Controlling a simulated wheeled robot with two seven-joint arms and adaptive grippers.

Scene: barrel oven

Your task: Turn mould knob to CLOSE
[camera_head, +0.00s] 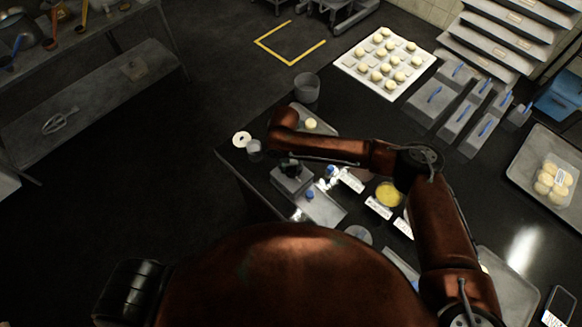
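My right arm reaches in from the right across the black counter, and its dark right gripper (290,165) is at the left end, over a small grey metal block (291,180). The fingers are small and dark, so I cannot tell whether they are open or shut, or whether they touch the block. Just right of it are a small blue knob (310,195) on a grey plate (324,208) and another blue-topped part (331,171). I cannot tell which is the mould knob or read its marks. My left gripper is out of view.
White label cards (378,207) and a bowl of yellow filling (389,194) stand near the arm. A white tray of dough balls (383,62) is at the back. Lidded grey boxes (438,97) are on the right. A cup (306,87) stands at the counter's left edge.

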